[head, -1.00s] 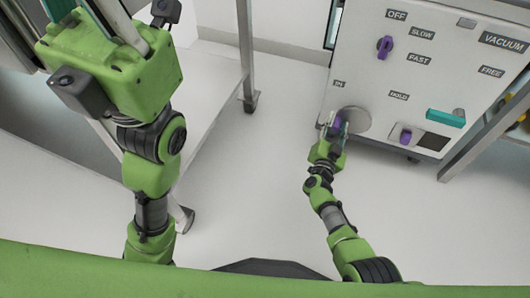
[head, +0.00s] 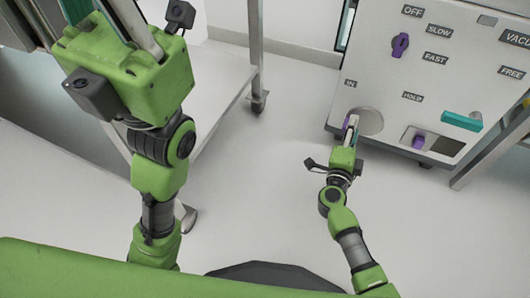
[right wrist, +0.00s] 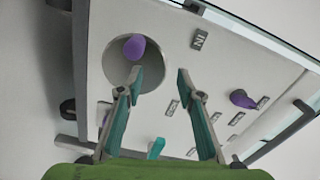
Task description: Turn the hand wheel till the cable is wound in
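The hand wheel (head: 371,122) is a round grey disc low on the left of the white panel. Its purple knob (right wrist: 134,46) shows near the disc's edge in the right wrist view. My right gripper (head: 350,122) is in front of the wheel's left side in the head view. In the right wrist view my right gripper (right wrist: 160,75) has its two teal-padded fingers spread with nothing between them. The knob is just beyond the left fingertip there, not between the fingers. My left gripper (head: 100,12) is large at upper left, its fingertips cut off. I see no cable.
The panel (head: 385,75) also carries a purple selector (head: 400,45), a teal handle (head: 461,121) and a purple knob (head: 418,141) in a recess, with several labels. A wheeled table (head: 225,85) stands left. The floor between is clear.

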